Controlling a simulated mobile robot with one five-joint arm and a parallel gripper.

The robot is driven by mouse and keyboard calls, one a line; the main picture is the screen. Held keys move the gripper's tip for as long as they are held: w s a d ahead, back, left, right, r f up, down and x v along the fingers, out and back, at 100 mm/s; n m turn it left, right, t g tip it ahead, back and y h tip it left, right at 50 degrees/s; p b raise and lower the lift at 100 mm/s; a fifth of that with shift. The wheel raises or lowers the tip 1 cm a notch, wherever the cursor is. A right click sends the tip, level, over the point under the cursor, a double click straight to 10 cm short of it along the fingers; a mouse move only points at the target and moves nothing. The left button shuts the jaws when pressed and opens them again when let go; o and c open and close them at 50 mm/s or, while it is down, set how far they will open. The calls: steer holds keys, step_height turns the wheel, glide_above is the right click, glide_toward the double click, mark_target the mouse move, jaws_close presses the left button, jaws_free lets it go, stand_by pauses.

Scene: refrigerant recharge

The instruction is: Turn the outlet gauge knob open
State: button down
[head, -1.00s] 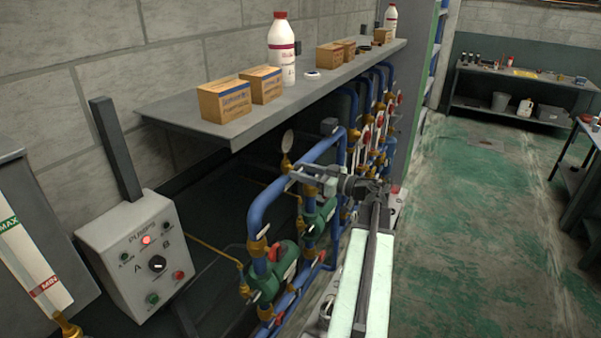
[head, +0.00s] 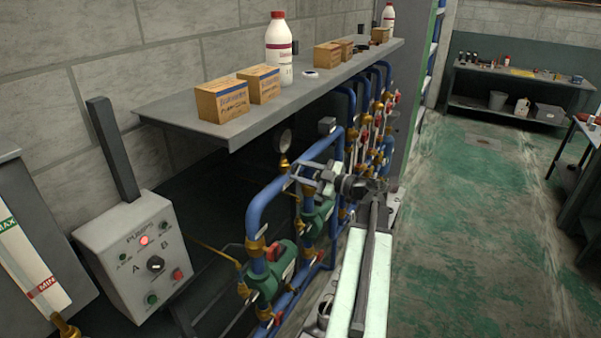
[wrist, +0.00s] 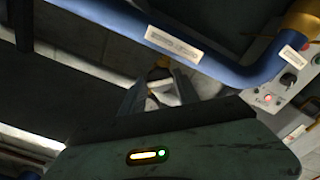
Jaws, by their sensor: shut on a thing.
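The round outlet gauge (head: 286,139) stands on a brass stem (head: 284,161) behind the blue pipe loop, below the shelf. My gripper (head: 296,175) reaches across the top of the blue pipe to the fitting below the gauge. In the wrist view my gripper (wrist: 160,80) has its two grey fingers closing around a small brass part (wrist: 159,72), which I take for the outlet gauge knob. The knob itself is mostly hidden by the fingers, and its turn angle cannot be read.
The blue pipe (head: 262,205) runs close beside my gripper; it crosses above the fingers in the wrist view (wrist: 200,50). Green pumps (head: 272,272) sit below. A grey shelf (head: 180,118) overhangs. The control box (head: 135,255) is at left. The green floor at right is clear.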

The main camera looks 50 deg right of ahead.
steer(key=shift+n, duration=0.7)
steer(key=n, duration=0.3)
steer(key=shift+n, duration=0.7)
steer(key=n, duration=0.3)
steer(key=shift+n, duration=0.4)
steer(key=c, duration=1)
jaws_free()
steer(key=shift+s, duration=0.15)
